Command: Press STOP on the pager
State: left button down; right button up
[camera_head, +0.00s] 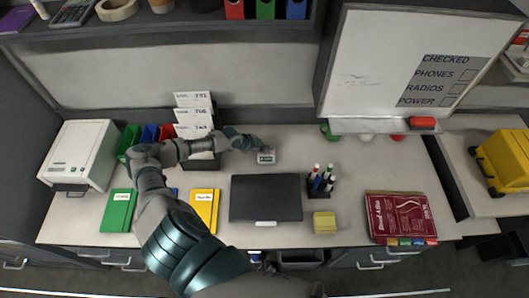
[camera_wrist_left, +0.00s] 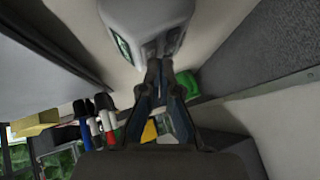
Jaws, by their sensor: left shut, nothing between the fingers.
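The pager (camera_head: 266,156) is a small pale grey device with a dark display, on the desk behind the black laptop-like pad. My left gripper (camera_head: 247,144) is at the pager's upper left side. In the left wrist view the pager (camera_wrist_left: 145,22) fills the top, with a greenish screen and grey buttons along one edge. The shut, empty fingertips (camera_wrist_left: 160,66) of my left gripper are right by those buttons. I cannot tell whether they touch, and the button labels are not readable. My right gripper is not in view.
A black flat pad (camera_head: 266,198) lies in front of the pager. A pen holder (camera_head: 318,187) with several markers stands to its right, near a yellow block (camera_head: 324,222). White numbered cards (camera_head: 194,115) stand at the left. Bare desk lies right of the pager.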

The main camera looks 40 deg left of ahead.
pick_arm(q)
jog(key=shift+d+f, duration=0.1)
jog(key=shift+f, duration=0.05)
dwell(0.4)
jog(key=shift+w+a+r, duration=0.1)
jog(key=shift+a+r, duration=0.1)
jog(key=shift+r, duration=0.55)
jog(key=shift+w+a+r+p, duration=0.1)
jog(key=shift+r+p, duration=0.45)
jog(key=shift+r, duration=0.3)
jog(key=shift+w+a+r+p, duration=0.15)
jog(key=shift+r+p, duration=0.35)
jog(key=shift+r, duration=0.3)
jog(key=shift+w+a+r+p, duration=0.1)
jog(key=shift+r+p, duration=0.45)
jog(key=shift+r, duration=0.3)
jog(key=shift+f, duration=0.1)
